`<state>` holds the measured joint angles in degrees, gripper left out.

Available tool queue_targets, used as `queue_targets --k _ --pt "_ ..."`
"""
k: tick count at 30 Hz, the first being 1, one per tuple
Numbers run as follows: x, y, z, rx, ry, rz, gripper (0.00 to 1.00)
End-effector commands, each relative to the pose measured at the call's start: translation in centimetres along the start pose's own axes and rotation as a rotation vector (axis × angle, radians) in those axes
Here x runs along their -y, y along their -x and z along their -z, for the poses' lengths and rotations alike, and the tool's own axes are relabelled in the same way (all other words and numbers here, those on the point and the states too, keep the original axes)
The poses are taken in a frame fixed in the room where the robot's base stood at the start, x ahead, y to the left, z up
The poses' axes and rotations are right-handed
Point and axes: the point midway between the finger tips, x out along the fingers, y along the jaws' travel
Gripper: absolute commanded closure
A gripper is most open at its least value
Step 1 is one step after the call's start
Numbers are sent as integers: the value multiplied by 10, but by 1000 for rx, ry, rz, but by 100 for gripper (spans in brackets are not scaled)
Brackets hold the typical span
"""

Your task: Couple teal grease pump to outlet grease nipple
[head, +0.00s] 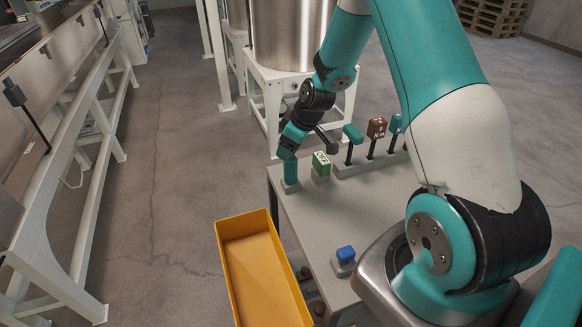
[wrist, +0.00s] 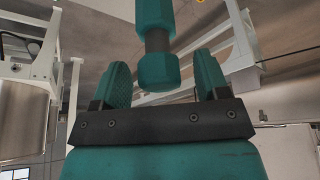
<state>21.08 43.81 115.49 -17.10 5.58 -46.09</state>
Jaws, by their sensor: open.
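The teal grease pump (head: 291,172) appears to be the upright teal cylinder at the table's far left corner. In the wrist view a teal body with a dark neck and a faceted teal end (wrist: 157,70) lies between my fingers, apparently the same pump. My gripper (head: 289,152) is over the pump in the head view. In the wrist view my gripper (wrist: 161,76) is open, with a visible gap on each side of the faceted end. The outlet grease nipple cannot be made out in either view.
A green labelled block (head: 321,166) stands close right of the pump. A rack (head: 350,170) holds teal and brown tools behind it. A yellow tray (head: 228,262) is left of the table. A steel tank (head: 285,40) on a white frame stands behind.

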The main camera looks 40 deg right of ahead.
Motion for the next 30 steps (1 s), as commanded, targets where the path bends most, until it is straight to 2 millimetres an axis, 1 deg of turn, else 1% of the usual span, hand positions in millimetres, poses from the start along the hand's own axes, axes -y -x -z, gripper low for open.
queue_targets --k 1,4,11,12,14,15,17,18,21,30 --pt "1 -6 0 1 0 2 32" --pt "1 -15 0 1 0 1 32" --pt "0 -18 0 -1 0 -1 32" --pt "0 -18 0 -1 0 -1 34" --pt "0 -17 0 -1 0 0 48" --pt "0 -17 0 -1 0 0 57" --pt "0 -17 0 -1 0 0 71" --pt "0 -17 0 -1 0 0 80" --pt "0 -17 0 -1 0 0 100" --pt "0 -16 1 -2 0 -1 100"
